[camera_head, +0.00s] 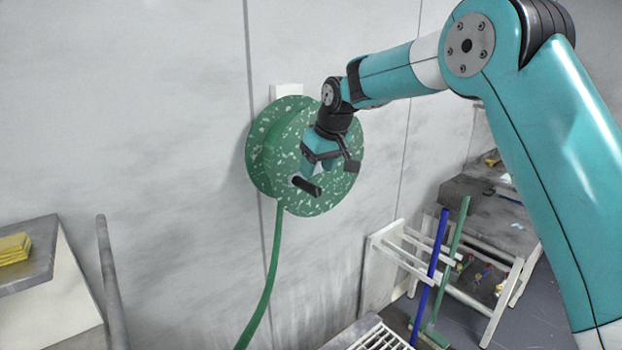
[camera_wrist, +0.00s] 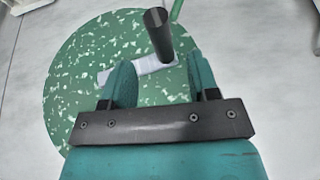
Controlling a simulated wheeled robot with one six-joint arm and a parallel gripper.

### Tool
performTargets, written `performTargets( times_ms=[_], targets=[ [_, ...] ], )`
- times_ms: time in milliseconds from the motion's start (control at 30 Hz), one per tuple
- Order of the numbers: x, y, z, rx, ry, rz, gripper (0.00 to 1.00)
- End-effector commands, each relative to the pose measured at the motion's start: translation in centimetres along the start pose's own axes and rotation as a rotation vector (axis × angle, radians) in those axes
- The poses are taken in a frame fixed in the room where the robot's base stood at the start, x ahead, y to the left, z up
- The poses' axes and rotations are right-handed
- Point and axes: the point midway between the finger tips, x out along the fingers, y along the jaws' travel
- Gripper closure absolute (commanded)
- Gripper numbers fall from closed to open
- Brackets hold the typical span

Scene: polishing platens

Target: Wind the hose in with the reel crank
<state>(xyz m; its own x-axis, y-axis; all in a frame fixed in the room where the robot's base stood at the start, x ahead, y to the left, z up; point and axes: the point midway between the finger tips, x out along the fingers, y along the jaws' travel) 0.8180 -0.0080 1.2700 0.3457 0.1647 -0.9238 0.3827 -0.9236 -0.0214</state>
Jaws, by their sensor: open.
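The hose reel (camera_head: 270,150) is a green, white-flecked drum on the wall; its front disc (camera_wrist: 75,85) fills much of the wrist view. The crank handle (camera_head: 307,187) is a short black cylinder, also in the wrist view (camera_wrist: 158,35), on a pale crank arm (camera_wrist: 140,70) across the disc. The green hose (camera_head: 268,280) hangs down from the reel. My gripper (camera_head: 325,170) is in front of the disc, close to the handle. In the wrist view its teal fingers (camera_wrist: 163,80) are apart, with the handle beyond the tips and no grip on it.
A grey-topped bench with a yellow stack (camera_head: 14,248) stands at the left, beside a grey rail (camera_head: 110,280). A white rack (camera_head: 440,285) with a blue pole (camera_head: 430,275) and a green-handled broom (camera_head: 450,260) stands lower right. The wall around the reel is clear.

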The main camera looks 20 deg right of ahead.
Motion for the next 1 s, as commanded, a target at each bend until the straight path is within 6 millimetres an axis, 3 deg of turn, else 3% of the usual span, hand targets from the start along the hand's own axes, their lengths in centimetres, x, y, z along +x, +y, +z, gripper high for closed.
performTargets(
  times_ms=[300,700,733,967,1000],
  targets=[
    [5.0,-0.1,-0.1,0.0,-0.002,-0.001,0.45],
    [6.1,0.0,0.0,0.0,0.001,0.0,0.45],
    [6.1,0.0,0.0,0.0,0.0,0.0,0.48],
    [6.0,-0.1,0.0,0.0,0.0,0.0,1.0],
    [6.0,-0.1,0.0,0.0,0.0,0.0,1.0]
  ],
)
